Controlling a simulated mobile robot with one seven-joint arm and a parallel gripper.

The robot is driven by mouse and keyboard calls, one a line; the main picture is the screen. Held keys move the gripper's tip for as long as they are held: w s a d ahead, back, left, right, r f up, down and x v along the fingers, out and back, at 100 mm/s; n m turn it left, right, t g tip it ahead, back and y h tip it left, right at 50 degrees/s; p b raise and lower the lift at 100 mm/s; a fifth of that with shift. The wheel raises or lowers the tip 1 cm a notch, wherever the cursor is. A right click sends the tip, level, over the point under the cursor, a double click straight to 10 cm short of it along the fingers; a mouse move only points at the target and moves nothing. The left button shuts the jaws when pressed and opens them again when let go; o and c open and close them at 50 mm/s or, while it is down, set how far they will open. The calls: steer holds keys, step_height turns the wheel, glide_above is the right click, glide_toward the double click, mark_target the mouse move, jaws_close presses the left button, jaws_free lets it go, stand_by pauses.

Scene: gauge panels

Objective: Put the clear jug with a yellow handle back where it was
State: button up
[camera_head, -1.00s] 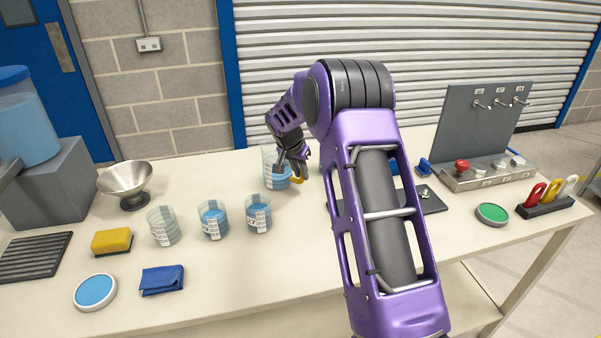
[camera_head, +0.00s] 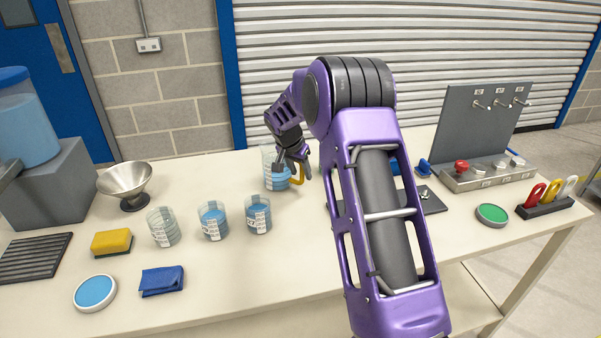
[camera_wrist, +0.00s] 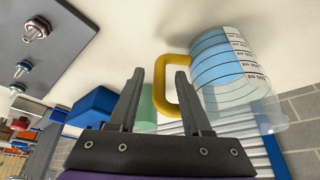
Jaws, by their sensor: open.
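The clear jug (camera_head: 277,178) with a yellow handle (camera_head: 297,174) stands upright on the bench behind the row of beakers and holds blue liquid. In the wrist view the jug (camera_wrist: 232,75) is at the upper right, with its yellow handle (camera_wrist: 166,84) pointing towards my gripper. My gripper (camera_head: 296,160) is at the jug's handle side. In the wrist view my gripper (camera_wrist: 160,78) is open, with the handle's outer part between or just beyond the fingertips. I cannot tell whether the fingers touch it.
Beakers (camera_head: 212,220) stand in front of the jug, with a yellow sponge (camera_head: 111,241), blue cloth (camera_head: 162,281) and metal funnel (camera_head: 126,181) to the left. A panel with hooks and knobs (camera_head: 490,172) stands at the right. The front middle of the bench is clear.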

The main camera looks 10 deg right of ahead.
steer(key=v, duration=1.1)
steer(key=shift+s+r, duration=0.15)
